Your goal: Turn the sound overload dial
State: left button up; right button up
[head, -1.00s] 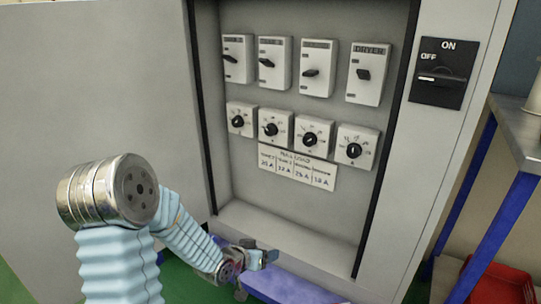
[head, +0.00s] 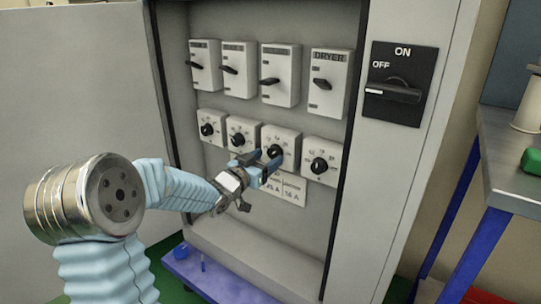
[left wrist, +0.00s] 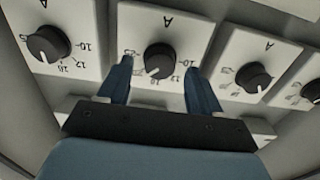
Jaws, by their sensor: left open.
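Four dials with black knobs on white plates form the lower row in the cabinet. The third dial from the left (head: 275,152) is the one at my left gripper (head: 262,166). The left gripper is open, its two blue fingers pointing toward that dial. In the left wrist view, which is upside down, the dial's knob (left wrist: 160,60) sits between the fingertips, with no clear contact. The fourth dial (head: 319,166) is to its right. I cannot read which dial is labelled sound. My right gripper is not in view.
Above the dials is a row of switches, the rightmost marked DRYER (head: 331,83). A black ON/OFF switch (head: 400,84) is on the frame at right. The gripper partly covers the label placard (head: 288,190). A metal table (head: 500,160) stands at right.

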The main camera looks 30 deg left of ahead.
aim_at(274, 153)
pick_arm(q)
jog(key=shift+w, duration=1.3)
jog(key=c, duration=1)
jog(key=shift+f+m+b, duration=0.2)
jog(key=shift+m+b, duration=0.1)
jog(key=shift+b, duration=0.35)
jog(key=shift+c, duration=0.2)
jog(key=m+b, duration=0.4)
jog(key=b, duration=0.1)
jog(key=shift+m+b, duration=0.3)
jog(key=shift+b, duration=0.05)
jog(key=shift+m+b, duration=1.1)
jog(key=shift+m, duration=0.1)
jog(key=shift+r+m+b, duration=0.15)
jog(key=shift+m+b, duration=0.2)
jog(key=shift+m, duration=0.15)
